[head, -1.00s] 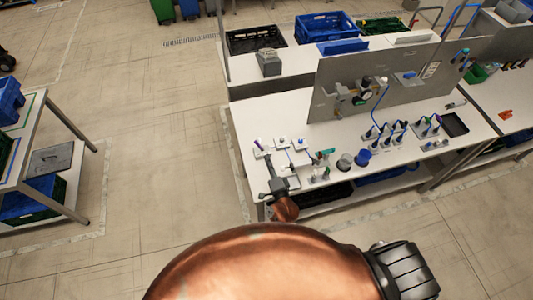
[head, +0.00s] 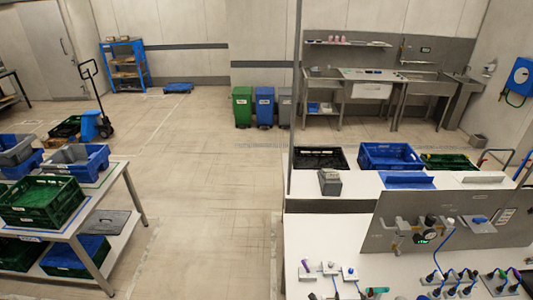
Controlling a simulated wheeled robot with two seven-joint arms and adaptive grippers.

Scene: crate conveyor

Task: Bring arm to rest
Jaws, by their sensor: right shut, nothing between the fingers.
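Neither of my grippers nor any arm link shows in the head view now. The white workbench (head: 299,240) at the lower right has its near part cut off by the bottom edge of the picture. On it, small white blocks with knobs (head: 329,268) stand in a row at the bottom. A grey upright panel (head: 372,232) with a gauge and fittings stands behind them. Where my arms are relative to the bench is hidden.
A blue crate (head: 390,157), a black crate (head: 319,158) and a green crate (head: 448,161) stand behind the bench. A table (head: 106,206) with crates stands at left. A pallet truck (head: 97,103) stands beyond. The floor (head: 200,200) between is clear.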

